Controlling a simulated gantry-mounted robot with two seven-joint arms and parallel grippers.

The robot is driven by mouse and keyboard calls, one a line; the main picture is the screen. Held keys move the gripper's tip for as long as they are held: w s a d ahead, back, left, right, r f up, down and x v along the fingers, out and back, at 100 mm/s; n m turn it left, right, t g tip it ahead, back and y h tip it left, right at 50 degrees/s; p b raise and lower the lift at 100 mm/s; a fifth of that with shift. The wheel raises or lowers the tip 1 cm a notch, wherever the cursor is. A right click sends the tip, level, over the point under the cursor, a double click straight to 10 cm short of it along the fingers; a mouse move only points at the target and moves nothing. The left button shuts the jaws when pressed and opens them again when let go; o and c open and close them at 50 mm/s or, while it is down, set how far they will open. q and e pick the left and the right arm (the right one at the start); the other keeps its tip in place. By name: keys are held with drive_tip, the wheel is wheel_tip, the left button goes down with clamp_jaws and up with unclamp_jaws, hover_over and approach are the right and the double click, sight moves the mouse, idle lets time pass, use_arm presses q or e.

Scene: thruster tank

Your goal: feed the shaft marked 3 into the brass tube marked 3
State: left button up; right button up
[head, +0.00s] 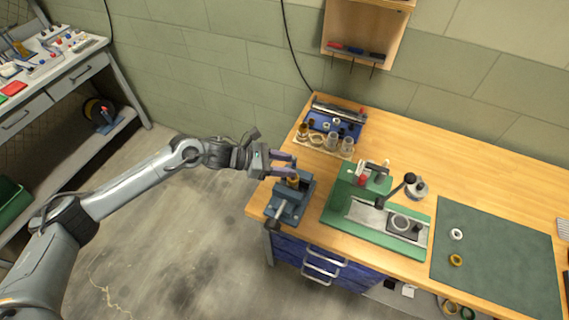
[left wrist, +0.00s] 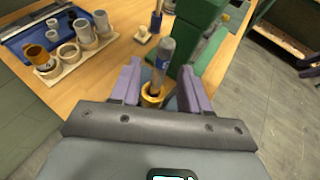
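A grey shaft with a blue mark (left wrist: 164,56) shows between my left gripper's fingers in the left wrist view. Its narrower lower end meets a brass tube (left wrist: 152,95); I cannot tell how deep it sits. In the head view the brass tube (head: 293,181) stands upright in a blue-grey vise (head: 285,204) at the bench's left corner. My left gripper (head: 292,163) is just above the vise, its purple fingers apart on either side of the shaft, with gaps visible. The number 3 is not readable. My right gripper is not in view.
A rack of tubes and rings (head: 325,142) stands behind the vise, by a blue tray (head: 337,122). A green press fixture (head: 375,222) with a black-knobbed lever is close on the right. A green mat (head: 495,262) holds two rings. Floor left of the bench is clear.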

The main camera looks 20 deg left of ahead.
use_arm(q)
drive_tip(key=shift+a, duration=0.1)
drive_tip(key=b+v, duration=0.1)
drive_tip(key=v, duration=0.9)
drive_tip(key=shift+s+a+r, duration=0.2)
drive_tip(key=shift+a, duration=0.05)
idle(0.3)
